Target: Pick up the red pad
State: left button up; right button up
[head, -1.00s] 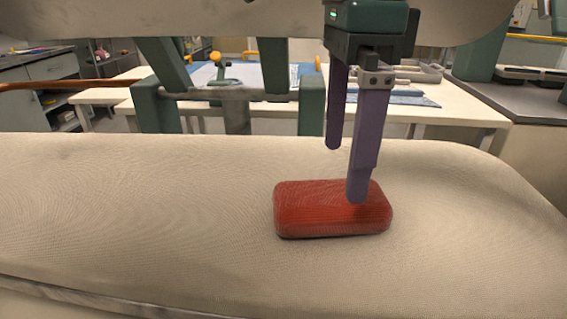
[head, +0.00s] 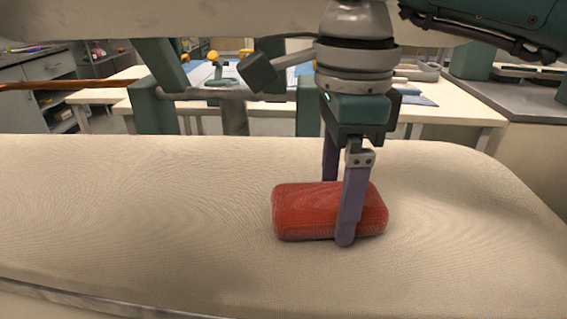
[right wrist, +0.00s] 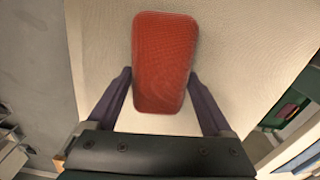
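The red pad (head: 308,212) is a rounded block lying flat on a beige cloth-covered surface (head: 130,220). My right gripper (head: 338,215) points down over the right half of the pad. One purple finger stands in front of the pad and the other is behind it, its tip hidden. In the right wrist view the pad (right wrist: 164,60) lies between the fingertips (right wrist: 160,76), with a narrow gap at the left finger. The fingers are open around it, and no firm grip shows. My left gripper is not in view.
The beige surface is clear to the left and right of the pad. Behind it stand a green frame (head: 153,108) with a grey bar and a pale table (head: 455,115) with blue sheets and a tray. A grey cabinet (head: 50,68) is at far left.

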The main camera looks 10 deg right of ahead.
jog(key=c, duration=0.8)
jog(key=shift+o, duration=0.2)
